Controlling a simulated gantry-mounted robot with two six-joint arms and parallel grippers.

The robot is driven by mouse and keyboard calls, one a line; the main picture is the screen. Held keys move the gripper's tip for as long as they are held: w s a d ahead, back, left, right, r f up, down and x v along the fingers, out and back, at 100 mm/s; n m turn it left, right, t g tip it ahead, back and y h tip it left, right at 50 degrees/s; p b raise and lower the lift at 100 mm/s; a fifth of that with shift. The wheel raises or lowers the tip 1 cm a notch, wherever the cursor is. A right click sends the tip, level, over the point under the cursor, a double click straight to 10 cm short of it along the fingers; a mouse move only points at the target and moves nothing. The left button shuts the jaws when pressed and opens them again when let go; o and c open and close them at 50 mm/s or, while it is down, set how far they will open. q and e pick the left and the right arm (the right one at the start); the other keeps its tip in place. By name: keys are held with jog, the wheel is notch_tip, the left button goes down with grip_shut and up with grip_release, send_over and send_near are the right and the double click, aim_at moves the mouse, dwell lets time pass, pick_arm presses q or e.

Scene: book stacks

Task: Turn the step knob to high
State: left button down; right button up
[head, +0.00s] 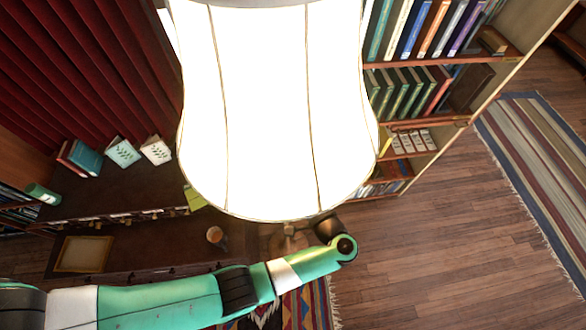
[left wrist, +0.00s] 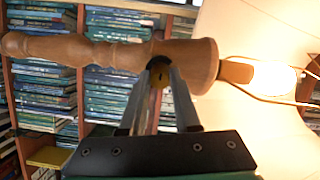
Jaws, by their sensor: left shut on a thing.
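The lamp's large white shade (head: 275,110) glows brightly and fills the top middle of the head view. In the left wrist view the turned wooden lamp stem (left wrist: 110,52) runs across the picture. The lit bulb (left wrist: 265,77) is at its right end, with the shade (left wrist: 290,25) around it. My left gripper (left wrist: 160,68) has its fingers closed together at the stem, shut on a small brass-coloured knob (left wrist: 165,87) mostly hidden between them. The knob's setting cannot be read. In the head view my left arm reaches under the shade, which hides the fingers. My right gripper is not in view.
A bookcase (head: 415,120) full of books stands to the right. A dark wooden cabinet (head: 110,195) with several books is at the left, before a red curtain (head: 70,60). A striped rug (head: 545,170) lies on the wooden floor, which is open at right.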

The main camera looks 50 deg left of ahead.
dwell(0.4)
pick_arm(q)
jog(key=c, duration=0.6)
grip_release()
jog(key=b+v, duration=0.2)
jog(key=v, duration=0.9)
jog(key=shift+d+b, duration=0.35)
